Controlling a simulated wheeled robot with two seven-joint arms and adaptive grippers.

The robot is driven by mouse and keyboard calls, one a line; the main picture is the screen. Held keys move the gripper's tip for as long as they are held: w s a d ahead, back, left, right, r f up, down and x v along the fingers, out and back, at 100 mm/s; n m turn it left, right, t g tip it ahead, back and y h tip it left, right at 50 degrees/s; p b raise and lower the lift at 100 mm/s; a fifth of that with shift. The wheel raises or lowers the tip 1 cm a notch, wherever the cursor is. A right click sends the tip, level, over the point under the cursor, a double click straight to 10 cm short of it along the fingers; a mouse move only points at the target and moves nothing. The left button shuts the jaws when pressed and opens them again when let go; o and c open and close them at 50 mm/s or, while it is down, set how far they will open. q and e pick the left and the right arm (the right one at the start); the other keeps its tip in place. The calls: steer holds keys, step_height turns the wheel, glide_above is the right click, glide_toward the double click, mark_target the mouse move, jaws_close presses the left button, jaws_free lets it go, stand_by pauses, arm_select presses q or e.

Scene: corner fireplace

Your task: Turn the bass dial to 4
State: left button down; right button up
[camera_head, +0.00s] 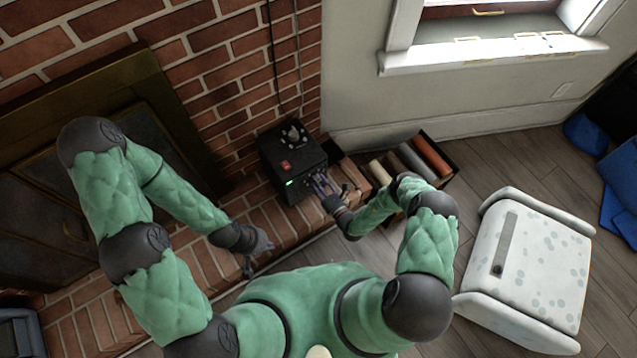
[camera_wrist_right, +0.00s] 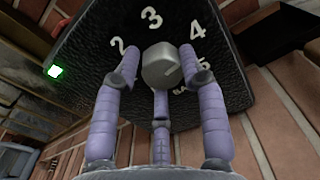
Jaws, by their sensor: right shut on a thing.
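The black amplifier box (camera_head: 291,160) stands on the brick hearth ledge against the brick wall, with a red patch and a green light. In the right wrist view, its grey dial (camera_wrist_right: 163,66) sits on the black face among white numbers; 2, 3, 4 and 5 can be made out. A faint mark on the dial seems to point to the lower right, near the 5. My right gripper (camera_head: 320,184) is at the box's front, its purple fingers shut around this dial. My left gripper (camera_head: 258,257) hangs over the ledge edge, empty, fingers spread.
A dark crate with rolled items (camera_head: 430,155) stands right of the box, close to my right forearm. A white spotted stool (camera_head: 540,260) is on the wooden floor at right. Cables (camera_head: 272,60) run down the wall behind the box.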

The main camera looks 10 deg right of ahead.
steer(key=o, duration=1.1)
steer(key=shift+w+d+r, duration=0.15)
steer(key=shift+d+r, duration=0.05)
steer(key=shift+f, duration=0.1)
steer(key=v, duration=1.2)
steer(key=shift+a, duration=0.15)
